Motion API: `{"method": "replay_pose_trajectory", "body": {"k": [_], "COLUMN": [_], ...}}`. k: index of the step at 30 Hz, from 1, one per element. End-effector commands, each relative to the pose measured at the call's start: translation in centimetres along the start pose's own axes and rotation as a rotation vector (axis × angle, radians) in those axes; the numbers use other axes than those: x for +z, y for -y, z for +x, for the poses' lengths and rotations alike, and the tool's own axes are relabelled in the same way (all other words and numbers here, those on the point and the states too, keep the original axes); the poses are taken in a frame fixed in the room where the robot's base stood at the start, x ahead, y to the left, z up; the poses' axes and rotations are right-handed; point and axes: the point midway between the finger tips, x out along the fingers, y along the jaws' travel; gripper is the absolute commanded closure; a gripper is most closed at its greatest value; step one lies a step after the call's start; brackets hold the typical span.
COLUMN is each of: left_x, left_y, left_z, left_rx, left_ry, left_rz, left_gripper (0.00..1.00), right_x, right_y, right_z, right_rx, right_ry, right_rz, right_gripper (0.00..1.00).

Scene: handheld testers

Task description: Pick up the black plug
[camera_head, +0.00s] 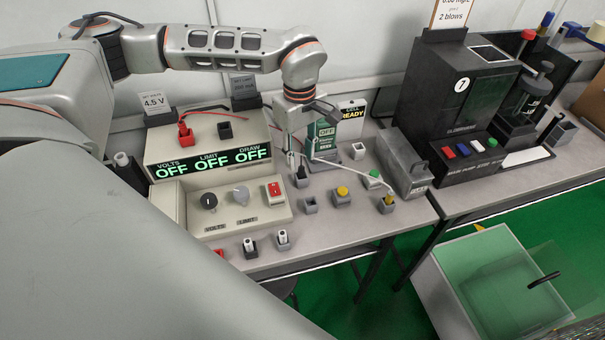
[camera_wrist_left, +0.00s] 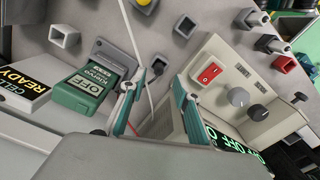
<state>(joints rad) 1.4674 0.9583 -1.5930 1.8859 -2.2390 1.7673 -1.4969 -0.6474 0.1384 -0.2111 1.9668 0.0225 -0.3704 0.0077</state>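The black plug (camera_head: 301,174) stands in a small grey holder on the grey bench, right of the power supply. In the left wrist view the plug (camera_wrist_left: 158,67) shows just beyond the fingertips, in the gap between them. My left gripper (camera_head: 297,157) points down from above, close over the plug. Its two teal-edged fingers (camera_wrist_left: 158,84) are spread apart with nothing seen between them but the view of the bench and plug. Contact with the plug cannot be made out. My right gripper is in neither view.
The power supply (camera_head: 207,160) reads OFF, with a red plug (camera_head: 185,133) on top. A green meter (camera_head: 322,137) stands behind the gripper. A pale wire (camera_head: 345,166) runs right, past an empty holder (camera_head: 310,205) and a yellow-topped block (camera_head: 342,195). A black tester (camera_head: 450,100) stands right.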

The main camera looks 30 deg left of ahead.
Motion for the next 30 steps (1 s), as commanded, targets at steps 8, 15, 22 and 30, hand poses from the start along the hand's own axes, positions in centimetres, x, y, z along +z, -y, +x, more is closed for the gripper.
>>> {"method": "replay_pose_trajectory", "body": {"k": [8,15,22,30], "left_x": [0.2,0.2,0.2,0.2], "left_y": [-0.1,-0.3,-0.3,-0.2], "left_z": [3.8,4.8,4.7,4.7], "left_rx": [-0.003,0.002,0.002,0.002], "left_ry": [0.001,0.001,0.001,0.001], "left_rz": [-0.001,0.000,0.000,0.000], "left_gripper": [0.68,0.68,1.00,1.00], "right_x": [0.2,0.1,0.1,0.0], "right_y": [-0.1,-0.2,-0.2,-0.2], "right_z": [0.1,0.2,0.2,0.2], "right_rx": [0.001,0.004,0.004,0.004], "right_ry": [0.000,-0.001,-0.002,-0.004], "right_rz": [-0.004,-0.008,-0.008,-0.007], "right_gripper": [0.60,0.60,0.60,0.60]}}
